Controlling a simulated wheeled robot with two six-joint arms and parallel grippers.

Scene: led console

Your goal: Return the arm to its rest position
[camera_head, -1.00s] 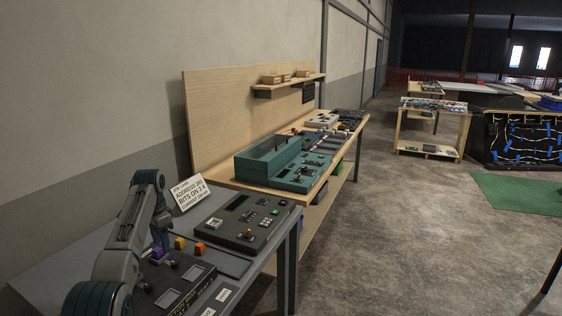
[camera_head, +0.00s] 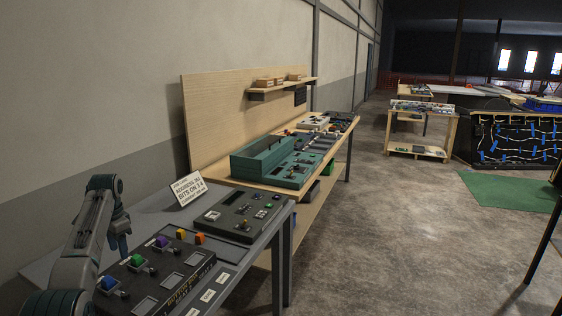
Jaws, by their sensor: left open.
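My left arm comes in from the lower left, bent at the elbow, with its forearm pointing down. My left gripper (camera_head: 120,246) hangs over the left edge region of the black console, open and with nothing seen in it. The black console (camera_head: 172,281) lies on the grey table (camera_head: 150,208). The gripper looks apart from these blocks. My right gripper is not in view.
A white printed sign (camera_head: 187,188) stands behind the console. A dark control panel (camera_head: 238,214) lies to the right on the same table. Beyond it a wooden bench (camera_head: 212,125) holds a teal console (camera_head: 290,172). Concrete floor (camera_head: 400,240) is clear to the right.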

